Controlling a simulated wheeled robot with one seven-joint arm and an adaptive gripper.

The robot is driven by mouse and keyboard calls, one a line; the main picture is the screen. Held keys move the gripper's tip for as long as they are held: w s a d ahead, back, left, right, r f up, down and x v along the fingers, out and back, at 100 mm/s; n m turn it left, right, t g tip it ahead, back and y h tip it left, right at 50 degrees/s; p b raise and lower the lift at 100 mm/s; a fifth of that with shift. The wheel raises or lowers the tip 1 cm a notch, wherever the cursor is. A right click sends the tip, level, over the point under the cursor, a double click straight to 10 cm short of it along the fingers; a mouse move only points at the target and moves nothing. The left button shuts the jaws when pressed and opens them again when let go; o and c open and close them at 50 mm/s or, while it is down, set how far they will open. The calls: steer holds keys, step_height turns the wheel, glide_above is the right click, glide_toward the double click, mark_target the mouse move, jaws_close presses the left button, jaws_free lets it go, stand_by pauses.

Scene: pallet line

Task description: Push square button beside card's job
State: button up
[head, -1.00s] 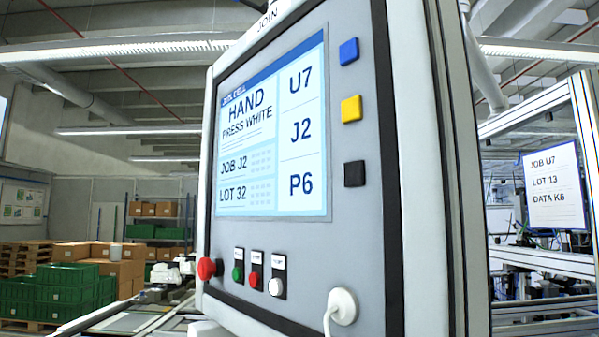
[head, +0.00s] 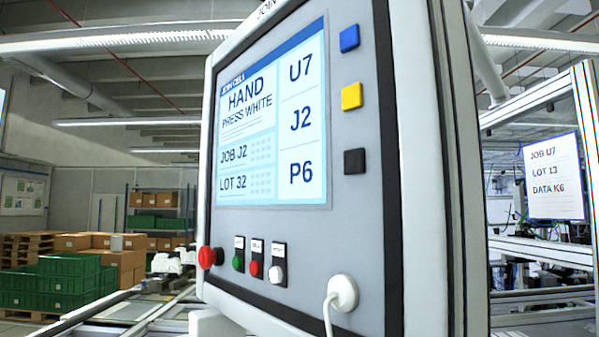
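The card (head: 553,177) hangs on the frame at the right and reads JOB U7, LOT 13, DATA K6. The panel screen (head: 272,130) lists U7, J2 and P6 down its right side. A blue square button (head: 349,33) is beside U7, a yellow square button (head: 352,97) beside J2, and a black square button (head: 354,161) beside P6. The screen also reads HAND, PRESS WHITE, JOB J2, LOT 32. My gripper is not in view.
Below the screen are a red knob (head: 207,257), a green button (head: 238,263), a red button (head: 255,268) and a white button (head: 277,274). A white plug with a cable (head: 342,292) sticks out at the lower right. Green crates (head: 55,285) stand far left.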

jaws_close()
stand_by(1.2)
